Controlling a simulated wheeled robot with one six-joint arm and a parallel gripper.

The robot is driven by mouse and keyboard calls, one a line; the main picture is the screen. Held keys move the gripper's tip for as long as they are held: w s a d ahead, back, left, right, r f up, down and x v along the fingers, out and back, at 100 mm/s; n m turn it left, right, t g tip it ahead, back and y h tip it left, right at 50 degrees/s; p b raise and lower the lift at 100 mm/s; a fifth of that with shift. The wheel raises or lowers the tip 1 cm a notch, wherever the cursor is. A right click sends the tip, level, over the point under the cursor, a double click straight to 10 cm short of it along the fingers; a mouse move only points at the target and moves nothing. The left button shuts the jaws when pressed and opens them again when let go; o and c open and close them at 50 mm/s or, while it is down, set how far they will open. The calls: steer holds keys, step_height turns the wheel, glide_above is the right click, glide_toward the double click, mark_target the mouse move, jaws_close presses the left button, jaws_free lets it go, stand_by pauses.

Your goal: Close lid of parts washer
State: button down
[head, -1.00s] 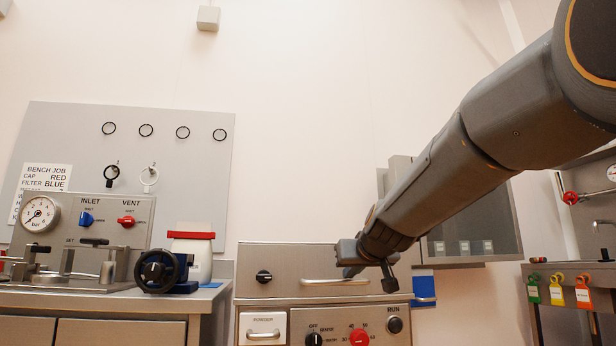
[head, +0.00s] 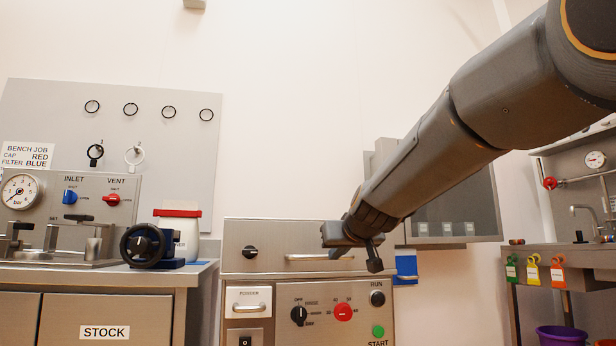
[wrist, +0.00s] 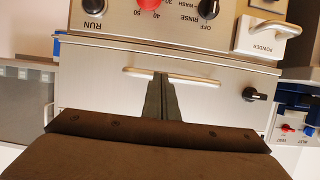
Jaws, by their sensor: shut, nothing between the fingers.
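The parts washer (head: 272,295) is a steel cabinet right of the workbench in the head view. Its upper steel front, seemingly the lid (head: 285,240), carries a long bar handle (head: 300,256) and a black knob (head: 250,252). How far the lid is open I cannot tell. My gripper (head: 358,248) is in front of the lid's right part and hides the handle's right end. In the wrist view, turned upside down, my gripper (wrist: 161,80) is shut and empty. Its fingertips overlap the middle of the handle (wrist: 200,79); contact is unclear.
The control panel (head: 325,303) below has knobs, a red dial and a green start button. A bench with a black handwheel (head: 142,245) and a white jar (head: 180,230) stands left. A grey wall cabinet (head: 450,205) hangs behind my arm; a sink bench (head: 570,250) stands right.

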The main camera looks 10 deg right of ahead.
steer(key=s+d+f, duration=0.1)
steer(key=s, duration=0.8)
steer(key=s+a+f+n+g+y+p, duration=0.3)
steer(key=s+a+f+g, duration=0.5)
steer(key=s+a+f, duration=1.05)
steer(key=s+f+n+g+h+p, duration=0.1)
steer(key=s+f+g, duration=0.1)
steer(key=s+f, duration=0.35)
steer(key=s+f+n+g+h+p, duration=0.1)
steer(key=s+f+g, duration=0.1)
steer(key=s, duration=0.7)
steer(key=s+f+g+h+p, duration=0.1)
steer(key=s+f+g, duration=0.1)
steer(key=s+f, duration=0.35)
steer(key=d+r+m+p, duration=0.2)
steer(key=d+r+p, duration=0.5)
steer(key=r+p, duration=0.3)
steer(key=s+d+r+m+h+p, duration=0.1)
steer(key=d+r+p, duration=0.5)
steer(key=p, duration=0.9)
steer(key=d+r+m+p, duration=0.3)
steer(key=d+r+p, duration=0.4)
steer(key=r+p, duration=0.5)
steer(key=shift+s+d+r, duration=0.3)
steer(key=shift+s+r, duration=0.05)
steer(key=shift+r, duration=0.45)
